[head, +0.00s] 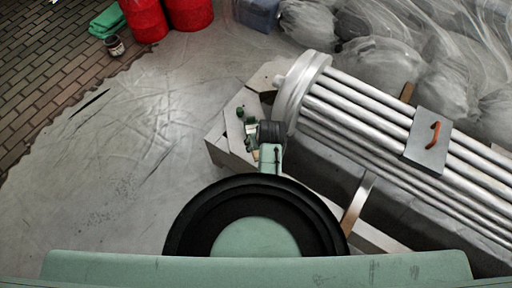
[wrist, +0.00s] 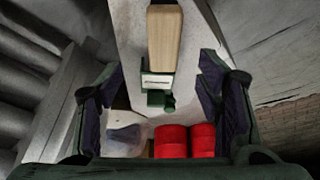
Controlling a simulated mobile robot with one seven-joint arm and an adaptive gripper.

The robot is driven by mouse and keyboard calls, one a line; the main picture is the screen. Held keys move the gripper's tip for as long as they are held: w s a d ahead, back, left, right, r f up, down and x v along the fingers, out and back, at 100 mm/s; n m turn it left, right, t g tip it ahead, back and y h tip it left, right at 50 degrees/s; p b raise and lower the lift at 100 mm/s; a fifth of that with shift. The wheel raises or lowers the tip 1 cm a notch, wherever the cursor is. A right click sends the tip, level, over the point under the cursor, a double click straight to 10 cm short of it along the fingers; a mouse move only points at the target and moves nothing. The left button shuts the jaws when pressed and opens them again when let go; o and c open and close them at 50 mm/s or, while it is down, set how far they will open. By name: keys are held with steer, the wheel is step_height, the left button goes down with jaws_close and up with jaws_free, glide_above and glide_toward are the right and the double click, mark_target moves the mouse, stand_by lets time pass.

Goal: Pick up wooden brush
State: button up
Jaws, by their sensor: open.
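The brush shows in the wrist view as a pale wooden block (wrist: 164,40) at top centre, with a dark green part and a small white label at its lower end. It rests on or just above a pale board (wrist: 203,38). My gripper (wrist: 160,78) is open, with one dark finger on each side of the green end and visible gaps to both. In the head view my gripper (head: 252,124) is over the end of a grey beam, left of the metal pipes. There the brush is mostly hidden or too small to make out surely.
A bundle of metal pipes (head: 365,116) lies to the right, carrying a flat plate with an orange handle (head: 433,134). Plastic-wrapped bags (head: 385,65) lie behind it. Red barrels (head: 146,18), a green cloth (head: 106,22) and a small can (head: 115,46) stand far left. The sheeted floor at left is open.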

steer(key=x, duration=0.3)
steer(key=shift+w+a+f, duration=0.1)
steer(key=shift+w+f, duration=0.1)
steer(key=shift+f, duration=0.05)
steer(key=shift+a+p+x, duration=0.2)
steer(key=shift+p+x, duration=0.2)
steer(key=shift+x, duration=2.4)
steer(key=shift+s+f, duration=0.15)
steer(key=shift+f, duration=0.05)
steer(key=shift+c, duration=0.6)
steer(key=c, duration=1.2)
steer(key=shift+r, duration=0.1)
